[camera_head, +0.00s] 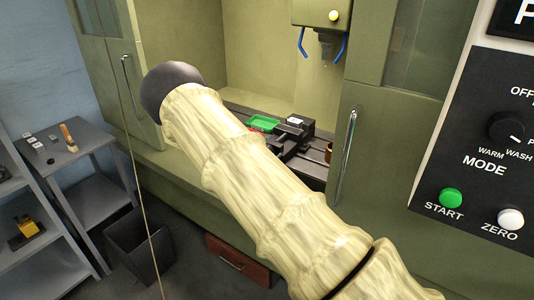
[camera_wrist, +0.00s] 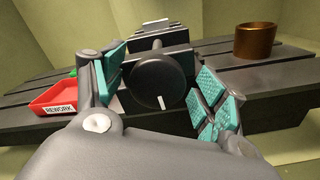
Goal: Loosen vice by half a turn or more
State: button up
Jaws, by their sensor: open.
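The vice (camera_head: 296,128) is a dark block assembly on the slotted bed inside the green machine. In the wrist view its body (camera_wrist: 150,42) stands behind a round black knob (camera_wrist: 158,85) that faces me, with a white mark near its lower edge. My gripper (camera_wrist: 162,76) is open, with one teal-padded finger left of the knob and the other right of it. A gap shows on the right side; I cannot tell whether the left pad touches. In the head view my arm hides the gripper and the knob.
A red tray labelled REWORK (camera_wrist: 57,101) lies left of my gripper, with a green tray (camera_head: 264,122) behind. A bronze cup (camera_wrist: 256,40) stands on the bed (camera_wrist: 285,70) at right. A door with a handle (camera_head: 346,155) and a control panel (camera_head: 480,160) are at right.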

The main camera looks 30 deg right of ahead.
jog(key=v, duration=1.2)
